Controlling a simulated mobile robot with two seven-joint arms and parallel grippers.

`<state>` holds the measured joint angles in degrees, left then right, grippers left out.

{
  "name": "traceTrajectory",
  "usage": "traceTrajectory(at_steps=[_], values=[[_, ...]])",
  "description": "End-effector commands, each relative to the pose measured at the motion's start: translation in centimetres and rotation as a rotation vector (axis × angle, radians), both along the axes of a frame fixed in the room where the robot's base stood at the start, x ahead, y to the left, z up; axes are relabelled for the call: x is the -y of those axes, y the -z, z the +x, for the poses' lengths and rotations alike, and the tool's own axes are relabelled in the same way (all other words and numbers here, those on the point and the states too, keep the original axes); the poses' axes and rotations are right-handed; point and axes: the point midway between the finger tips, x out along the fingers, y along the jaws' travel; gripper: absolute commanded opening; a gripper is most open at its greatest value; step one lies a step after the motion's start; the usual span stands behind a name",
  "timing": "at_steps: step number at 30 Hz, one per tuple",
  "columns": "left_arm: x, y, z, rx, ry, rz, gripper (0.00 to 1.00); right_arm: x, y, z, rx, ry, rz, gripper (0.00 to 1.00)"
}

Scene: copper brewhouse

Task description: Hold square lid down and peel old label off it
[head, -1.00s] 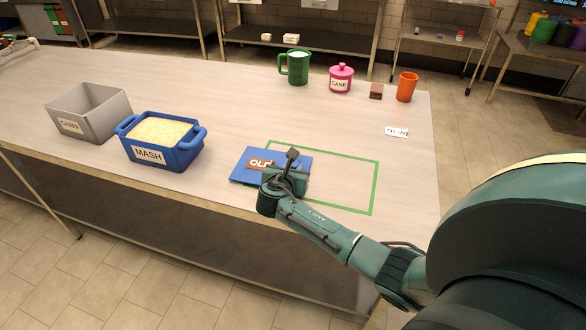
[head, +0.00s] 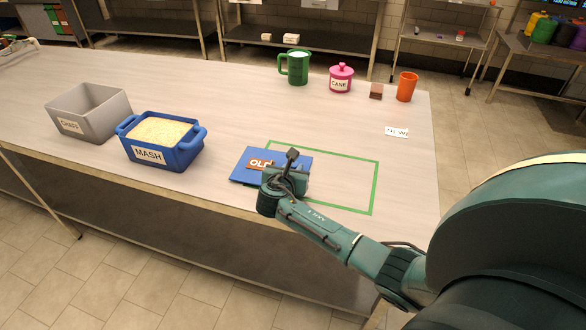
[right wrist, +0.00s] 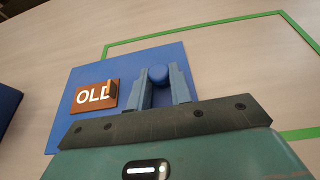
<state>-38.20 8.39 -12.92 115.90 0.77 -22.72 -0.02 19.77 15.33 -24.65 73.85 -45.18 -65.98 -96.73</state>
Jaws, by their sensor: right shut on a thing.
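The square blue lid (head: 245,170) lies flat on the table, partly over the left side of a green outline. An orange-brown label reading OLD (head: 259,163) is on it; in the right wrist view the label (right wrist: 92,97) has a small raised tab at its right end. My right gripper (right wrist: 163,88) is shut on the lid's round blue knob (right wrist: 158,74), just right of the label. In the head view my right gripper (head: 285,180) covers the lid's lower right part. My left gripper is not in view.
A blue MASH tub (head: 185,156) and a grey open bin (head: 108,101) stand to the left. A white NEW label (head: 397,132) lies right of the green outline (head: 377,180). A green mug (head: 298,68), pink CANE jar (head: 341,78), small brown block (head: 376,91) and orange cup (head: 407,87) stand behind.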

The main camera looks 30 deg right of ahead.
Motion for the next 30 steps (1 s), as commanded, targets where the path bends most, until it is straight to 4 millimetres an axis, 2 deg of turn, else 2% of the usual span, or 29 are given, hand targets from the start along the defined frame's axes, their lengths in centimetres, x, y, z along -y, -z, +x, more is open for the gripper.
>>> traceTrajectory(at_steps=[27, 28, 30], values=[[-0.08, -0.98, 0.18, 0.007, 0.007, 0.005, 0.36, 0.03, 0.57, -0.2, -0.048, -0.001, -0.038, 0.0], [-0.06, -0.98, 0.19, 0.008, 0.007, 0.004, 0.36, 0.03, 0.59, -0.22, -0.048, -0.001, -0.038, 0.19], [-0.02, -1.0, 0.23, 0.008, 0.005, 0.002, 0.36, 0.04, 0.59, -0.21, -0.048, -0.001, -0.038, 0.14]])
